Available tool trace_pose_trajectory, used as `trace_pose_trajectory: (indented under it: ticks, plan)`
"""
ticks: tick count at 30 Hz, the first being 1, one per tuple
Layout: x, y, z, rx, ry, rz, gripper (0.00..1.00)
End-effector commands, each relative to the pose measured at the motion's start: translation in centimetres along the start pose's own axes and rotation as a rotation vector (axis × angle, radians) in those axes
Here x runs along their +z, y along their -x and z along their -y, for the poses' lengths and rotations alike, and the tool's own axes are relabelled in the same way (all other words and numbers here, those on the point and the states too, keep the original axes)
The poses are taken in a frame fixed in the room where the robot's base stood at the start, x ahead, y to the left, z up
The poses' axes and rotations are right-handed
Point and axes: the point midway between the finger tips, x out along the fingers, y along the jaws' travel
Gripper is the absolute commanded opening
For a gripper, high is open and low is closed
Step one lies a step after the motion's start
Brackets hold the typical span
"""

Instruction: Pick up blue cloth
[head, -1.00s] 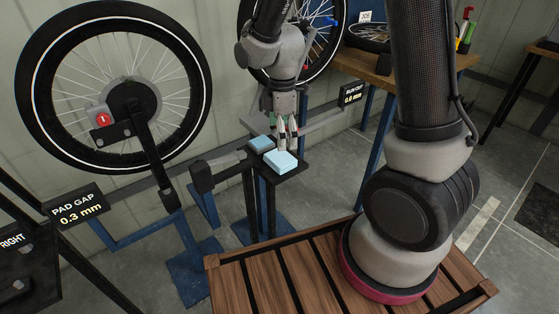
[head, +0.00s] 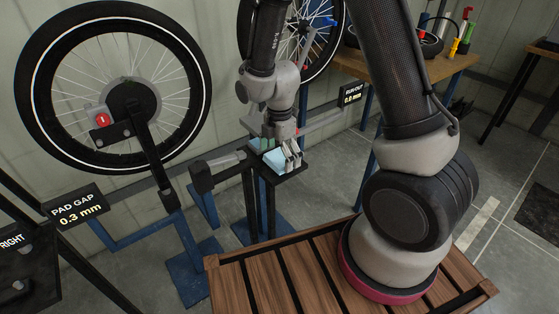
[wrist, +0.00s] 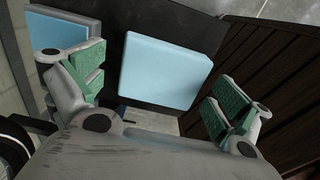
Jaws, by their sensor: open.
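A light blue folded cloth (wrist: 165,72) lies on a small black tray (wrist: 185,25). In the wrist view it shows between and just beyond my gripper's open fingers (wrist: 162,92), whose pads are green. A second, darker blue block (wrist: 62,30) with a pale rim lies at the upper left of the wrist view, behind the left finger. In the head view my gripper (head: 277,150) is over the tray (head: 295,168), and the light blue cloth (head: 272,158) is partly hidden by the fingers. I cannot tell whether the fingers touch the cloth.
A bike wheel (head: 112,85) stands at the left on a blue stand (head: 190,265). Another wheel (head: 300,35) is behind my arm. A wooden slatted surface (head: 275,275) lies in front. A workbench (head: 410,70) stands at the back right. Floor at the right is open.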

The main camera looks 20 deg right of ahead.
Motion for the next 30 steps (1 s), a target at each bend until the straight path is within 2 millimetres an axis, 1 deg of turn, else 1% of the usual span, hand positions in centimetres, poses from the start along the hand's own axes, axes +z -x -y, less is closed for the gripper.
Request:
trace_pose_trajectory:
  ticks: [4, 10, 11, 12, 14, 15, 20, 22, 26, 30]
  plan:
    - [0.0, 0.0, 0.0, 0.0, 0.0, 0.0, 1.0]
    - [0.0, 0.1, 0.0, 0.0, 0.0, 0.0, 0.64]
    - [0.0, 0.1, 0.0, 0.0, 0.0, 0.0, 0.58]
    - [0.0, 0.1, 0.0, 0.0, 0.0, 0.0, 0.56]
    - [0.0, 0.1, 0.0, 0.0, -0.001, 0.0, 0.56]
    - [0.0, 0.1, 0.0, 0.0, -0.001, 0.0, 0.52]
    - [0.0, 0.1, 0.0, 0.0, 0.0, 0.0, 0.52]
    - [0.0, 0.6, -0.1, 0.002, 0.0, 0.0, 0.52]
    - [0.0, 2.7, -0.1, 0.006, 0.0, 0.0, 0.52]
    - [0.0, 5.8, -0.1, 0.006, -0.001, 0.0, 0.52]
